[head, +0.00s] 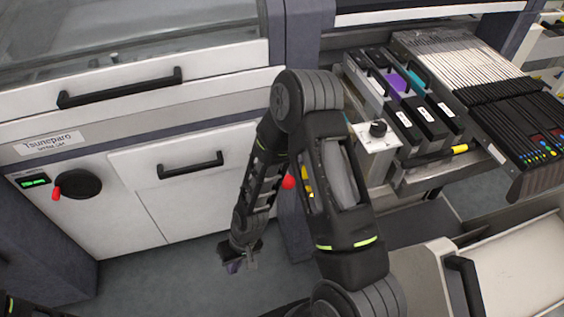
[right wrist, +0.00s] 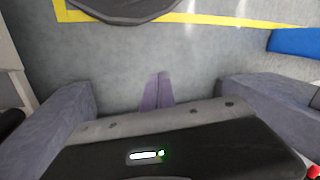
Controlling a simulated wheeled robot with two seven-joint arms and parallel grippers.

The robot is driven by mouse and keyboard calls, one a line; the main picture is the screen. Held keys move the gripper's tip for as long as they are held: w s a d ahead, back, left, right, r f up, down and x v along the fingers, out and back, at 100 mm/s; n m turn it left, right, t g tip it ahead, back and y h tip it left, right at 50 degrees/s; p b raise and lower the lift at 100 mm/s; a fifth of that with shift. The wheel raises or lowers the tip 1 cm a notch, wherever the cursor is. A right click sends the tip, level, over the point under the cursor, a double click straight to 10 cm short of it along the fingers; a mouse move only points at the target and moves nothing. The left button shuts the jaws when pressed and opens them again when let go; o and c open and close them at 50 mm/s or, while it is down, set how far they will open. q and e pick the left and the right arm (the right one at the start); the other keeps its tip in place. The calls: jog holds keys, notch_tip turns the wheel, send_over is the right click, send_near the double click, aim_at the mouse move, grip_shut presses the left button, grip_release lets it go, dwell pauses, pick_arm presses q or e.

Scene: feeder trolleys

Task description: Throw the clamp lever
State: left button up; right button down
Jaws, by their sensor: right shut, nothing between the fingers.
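A red ball (head: 289,182), perhaps the knob of the clamp lever, shows just left of my right forearm below the trolley. The arm hides what it is attached to. A red spot (right wrist: 314,172) shows at the bottom right corner of the right wrist view. My right gripper (head: 232,266) hangs low over the floor in front of the machine, left of and below the red ball and apart from it. Its fingers (right wrist: 157,92) are together and empty, over bare floor in the wrist view. My left gripper is out of view.
A feeder trolley (head: 410,172) with cassettes and a knob box (head: 378,143) stands at right. The white machine front (head: 130,205) has drawer handles and a red grip (head: 56,193) beside a black disc. A pale open bin (head: 520,265) is at bottom right.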

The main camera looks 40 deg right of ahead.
jog(key=w+d+r+h+p, duration=0.2)
jog(key=w+d+r, duration=0.7)
jog(key=w+d, duration=0.15)
jog(key=w+d+r+h+p, duration=0.1)
jog(key=w+d+r, duration=0.1)
jog(key=d+r, duration=0.5)
jog(key=w+d+r+g+h, duration=0.1)
jog(key=w+d+r, duration=0.2)
jog(key=d+r, duration=0.5)
notch_tip(320, 180, up, 2)
jog(key=shift+r+m+p, duration=0.25)
jog(key=shift+m+p, duration=0.05)
jog(key=shift+p, duration=0.1)
jog(key=s+f+p, duration=0.1)
jog(key=f, duration=0.2)
jog(key=s+f+p, duration=0.1)
jog(key=f, duration=0.3)
jog(key=s+f+p, duration=0.1)
jog(key=f, duration=0.2)
jog(key=shift+s+a+f, duration=0.1)
jog(key=shift+s+f, duration=0.1)
jog(key=shift+s, duration=0.1)
jog(key=shift+s+f, duration=0.25)
jog(key=shift+s, duration=0.1)
